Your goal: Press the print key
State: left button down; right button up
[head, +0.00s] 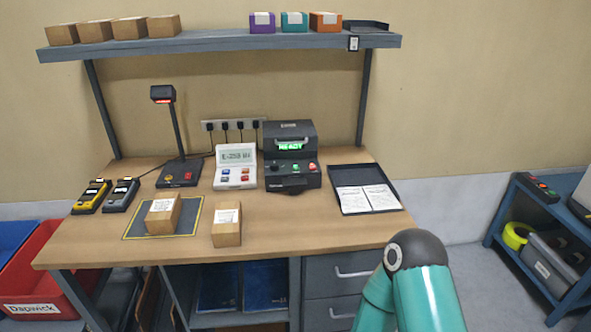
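A dark machine, seemingly a printer (290,182), stands at the back of the bench with a lit green display (290,147). Its front panel has a dark knob, a green key (296,167) and a red key (312,167). To its left stands a white keypad unit (236,157) with a text display and several coloured keys (245,171). The key legends are too small to read, so I cannot tell which is the print key. One teal arm of mine rises at the lower right, in front of the bench. Neither gripper shows.
On the bench (290,222) are two cartons (163,214) (226,225), two handheld devices (91,196) (121,194), a scanner stand (181,140) and a black paper tray (347,178). A shelf (220,44) with boxes hangs above. The bench front, right of the cartons, is clear.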

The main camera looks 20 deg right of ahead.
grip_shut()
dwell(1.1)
